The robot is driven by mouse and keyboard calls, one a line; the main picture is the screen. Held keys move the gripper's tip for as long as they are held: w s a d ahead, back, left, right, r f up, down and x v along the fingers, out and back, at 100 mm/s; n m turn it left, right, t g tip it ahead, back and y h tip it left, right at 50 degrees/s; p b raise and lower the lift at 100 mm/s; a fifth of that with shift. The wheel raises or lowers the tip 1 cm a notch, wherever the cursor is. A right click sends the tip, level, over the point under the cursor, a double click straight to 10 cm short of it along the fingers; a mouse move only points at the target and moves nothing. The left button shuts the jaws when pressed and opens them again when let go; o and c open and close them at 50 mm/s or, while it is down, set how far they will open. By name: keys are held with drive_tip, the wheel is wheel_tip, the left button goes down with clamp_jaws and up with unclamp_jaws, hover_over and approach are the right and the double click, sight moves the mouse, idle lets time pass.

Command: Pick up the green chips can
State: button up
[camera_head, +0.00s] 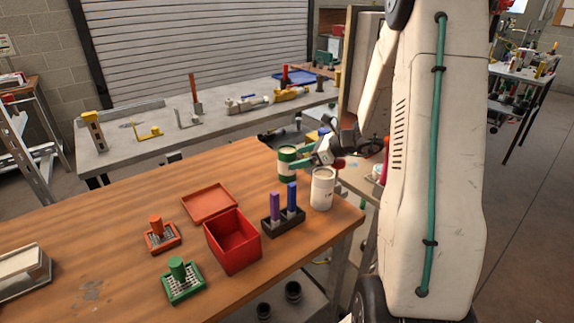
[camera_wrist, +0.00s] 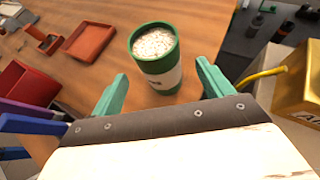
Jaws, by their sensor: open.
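The green chips can (camera_head: 287,164) stands upright near the back right of the wooden table, with a green body, a pale band and a speckled light top. In the wrist view the can (camera_wrist: 157,62) stands just beyond and between the two teal fingers. My gripper (camera_wrist: 160,88) is open and empty, and nothing is between the fingertips except the view of the can. In the head view my gripper (camera_head: 303,160) is beside the can, to its right, and covers part of it.
A white can (camera_head: 322,188) stands close in front of my gripper. A dark holder (camera_head: 283,222) with purple and blue sticks, an open red box (camera_head: 233,241), a red tray (camera_head: 210,203), and orange (camera_head: 162,237) and green (camera_head: 183,281) grater-like blocks are on the table. The table's left back is clear.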

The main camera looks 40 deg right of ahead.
sight(287, 161)
drive_tip(key=x, duration=0.5)
drive_tip(key=shift+w+a+f, duration=0.15)
drive_tip(key=shift+w+f, duration=0.05)
drive_tip(key=shift+w, duration=0.05)
drive_tip(key=c, duration=1.3)
drive_tip(key=shift+r, duration=0.1)
